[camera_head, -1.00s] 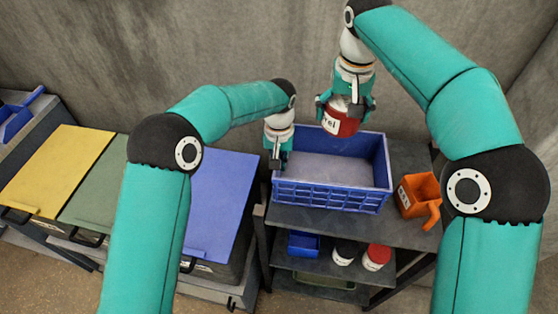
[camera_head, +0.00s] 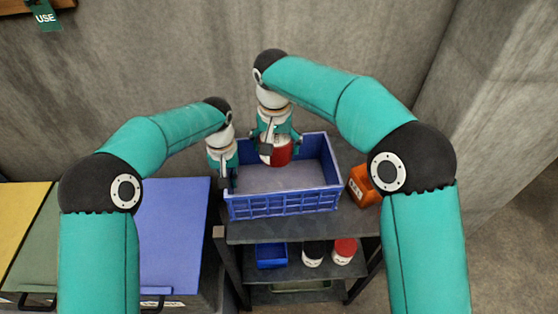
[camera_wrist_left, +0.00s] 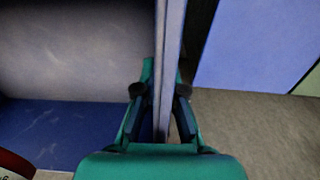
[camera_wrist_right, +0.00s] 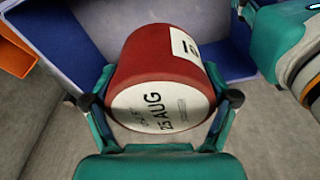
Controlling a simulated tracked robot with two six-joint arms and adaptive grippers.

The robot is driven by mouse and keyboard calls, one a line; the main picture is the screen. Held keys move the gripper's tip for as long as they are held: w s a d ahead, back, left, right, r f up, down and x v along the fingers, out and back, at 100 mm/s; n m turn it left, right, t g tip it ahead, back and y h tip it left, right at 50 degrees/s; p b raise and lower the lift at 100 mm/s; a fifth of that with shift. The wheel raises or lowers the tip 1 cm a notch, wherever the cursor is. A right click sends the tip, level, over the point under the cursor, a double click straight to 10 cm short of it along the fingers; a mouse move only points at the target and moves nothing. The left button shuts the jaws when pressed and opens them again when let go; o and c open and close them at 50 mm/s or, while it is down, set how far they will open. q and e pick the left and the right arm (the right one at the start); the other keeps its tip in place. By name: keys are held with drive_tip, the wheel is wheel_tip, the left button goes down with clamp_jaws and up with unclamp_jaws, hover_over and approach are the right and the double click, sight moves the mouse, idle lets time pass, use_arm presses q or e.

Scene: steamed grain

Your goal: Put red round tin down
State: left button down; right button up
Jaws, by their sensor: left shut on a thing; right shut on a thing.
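The red round tin (camera_head: 279,152) has a white label and a white end face with dark print. In the right wrist view the tin (camera_wrist_right: 163,75) sits between the fingers of my right gripper (camera_wrist_right: 160,100), which is shut on it. My right gripper (camera_head: 277,140) holds it inside the blue crate (camera_head: 283,205); whether the tin touches the crate floor I cannot tell. My left gripper (camera_head: 226,182) is shut on the crate's left wall, which shows between its fingers in the left wrist view (camera_wrist_left: 168,60). A piece of the tin (camera_wrist_left: 12,166) shows there at the lower left.
The crate stands on a dark shelf unit (camera_head: 300,229). An orange container (camera_head: 363,186) stands right of it. A small blue bin (camera_head: 271,255), a black-topped tin (camera_head: 313,252) and a red-topped tin (camera_head: 344,250) sit on the lower shelf. Blue (camera_head: 175,235), green and yellow lids lie left.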

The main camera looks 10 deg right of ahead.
hover_over(280, 184)
drive_tip(key=f, duration=0.6)
drive_tip(key=shift+s+f, duration=0.2)
drive_tip(key=shift+f, duration=2.7)
drive_tip(key=o, duration=1.2)
drive_tip(key=shift+f, duration=0.1)
drive_tip(key=r, duration=0.4)
drive_tip(key=s+r, duration=0.1)
drive_tip(key=r, duration=0.7)
drive_tip(key=shift+s+a, duration=0.15)
drive_tip(key=shift+s, duration=0.1)
use_arm(q)
drive_tip(key=c, duration=1.2)
unclamp_jaws()
